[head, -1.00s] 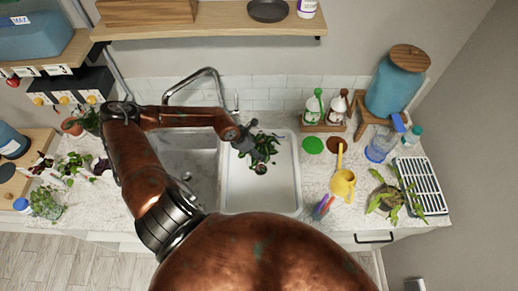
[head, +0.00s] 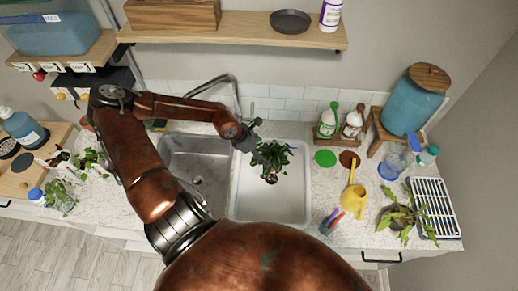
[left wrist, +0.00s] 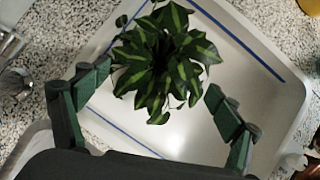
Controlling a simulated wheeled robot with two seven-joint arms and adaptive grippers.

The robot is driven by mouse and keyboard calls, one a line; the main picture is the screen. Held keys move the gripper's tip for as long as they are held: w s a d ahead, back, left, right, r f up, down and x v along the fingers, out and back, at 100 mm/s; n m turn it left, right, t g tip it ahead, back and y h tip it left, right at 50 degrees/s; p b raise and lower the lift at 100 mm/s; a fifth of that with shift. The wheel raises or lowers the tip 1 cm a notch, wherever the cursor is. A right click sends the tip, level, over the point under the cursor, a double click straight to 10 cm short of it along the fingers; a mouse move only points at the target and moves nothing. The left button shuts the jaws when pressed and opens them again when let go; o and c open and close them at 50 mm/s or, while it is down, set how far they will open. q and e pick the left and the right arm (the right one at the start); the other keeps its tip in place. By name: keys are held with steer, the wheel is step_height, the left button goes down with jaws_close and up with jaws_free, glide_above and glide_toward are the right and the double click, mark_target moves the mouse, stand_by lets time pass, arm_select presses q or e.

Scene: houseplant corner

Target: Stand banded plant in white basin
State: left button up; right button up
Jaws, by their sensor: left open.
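The banded plant (head: 275,155), with dark green leaves striped pale yellow-green, is inside the white basin (head: 243,205), the right-hand sink bowl. Its small pot shows below the leaves in the head view. In the left wrist view, the plant (left wrist: 165,62) appears from above and its leaves hide the pot. Blue lines run along the basin (left wrist: 255,100) there. My left gripper (head: 257,143) is at the plant's upper left in the head view. In the left wrist view its fingers (left wrist: 156,82) are spread apart, with the leaves beyond and between them. My right gripper is not in view.
Small plants (head: 62,195) crowd the left counter.

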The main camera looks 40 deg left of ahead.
arm_select(q)
steer(key=v, duration=0.3)
steer(key=shift+s+r, duration=0.1)
steer(key=shift+r, duration=0.1)
stand_by(0.4)
